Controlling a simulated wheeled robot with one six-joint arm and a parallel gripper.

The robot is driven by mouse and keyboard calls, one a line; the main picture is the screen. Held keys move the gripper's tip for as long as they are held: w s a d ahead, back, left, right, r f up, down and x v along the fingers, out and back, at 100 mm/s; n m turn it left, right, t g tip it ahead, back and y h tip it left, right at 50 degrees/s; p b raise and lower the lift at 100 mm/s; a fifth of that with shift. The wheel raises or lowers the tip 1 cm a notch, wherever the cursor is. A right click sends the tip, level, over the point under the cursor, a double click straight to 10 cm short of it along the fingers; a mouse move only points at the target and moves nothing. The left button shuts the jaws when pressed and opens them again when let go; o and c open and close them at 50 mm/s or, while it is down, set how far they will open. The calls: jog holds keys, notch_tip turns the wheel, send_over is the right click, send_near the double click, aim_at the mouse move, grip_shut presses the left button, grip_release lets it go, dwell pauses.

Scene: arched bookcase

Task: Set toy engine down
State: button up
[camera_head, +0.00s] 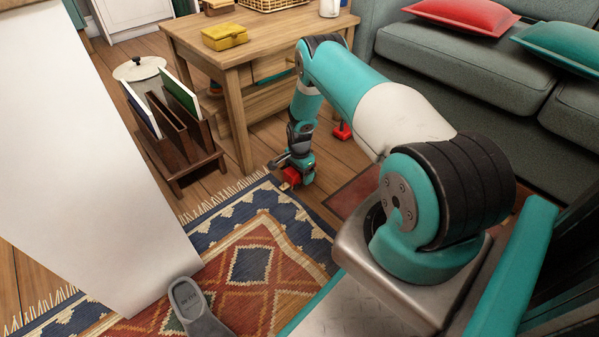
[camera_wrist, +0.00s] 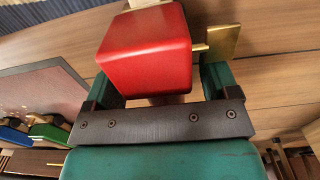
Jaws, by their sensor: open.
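The toy engine (camera_wrist: 147,50) is a red block with brass-coloured parts, large in the wrist view. My gripper (camera_wrist: 160,82) is open, with one teal finger on each side of the engine's near end. Whether either finger touches it is unclear. In the head view my gripper (camera_head: 292,164) is low, near the rug's far corner, with the red engine (camera_head: 291,177) at its tip. The engine's underside is hidden, so I cannot tell whether it rests on the floor.
A wooden table (camera_head: 238,85) stands behind my gripper, with a dark wooden rack (camera_head: 180,155) to its left. A patterned rug (camera_head: 265,255) lies in front. A grey sofa (camera_head: 470,65) is at right. Green (camera_wrist: 50,133) and blue (camera_wrist: 13,136) toys show at left in the wrist view.

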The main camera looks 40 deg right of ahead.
notch_tip(320, 180, up, 12)
jog(key=p, duration=0.7)
jog(key=w+a+r+n, duration=0.2)
jog(key=a+r+n, duration=0.1)
jog(key=a+r, duration=0.3)
jog(key=w+a+r+n, duration=0.2)
jog(key=a+r, duration=0.1)
jog(key=r, duration=0.5)
jog(key=s+a+r+n+t+y, duration=0.1)
jog(key=s+a+r+n, duration=0.1)
jog(key=a+r+n, duration=0.4)
jog(key=s+a+r+n+y, duration=0.1)
jog(key=s+a+r, duration=0.2)
jog(key=a+r, duration=0.65)
jog(key=s+a+r+n, duration=0.4)
jog(key=s, duration=0.4)
jog(key=s+a+r+n+y, duration=0.1)
jog(key=s+a+r+n, duration=0.3)
jog(key=s, duration=0.5)
jog(key=s+a+r+n+g+y, duration=0.1)
jog(key=s+a+r+n, duration=0.3)
jog(key=s, duration=0.4)
notch_tip(320, 180, up, 2)
jog(key=shift+s+a+n, duration=0.15)
jog(key=shift+s+n, duration=0.2)
jog(key=shift+n, duration=0.55)
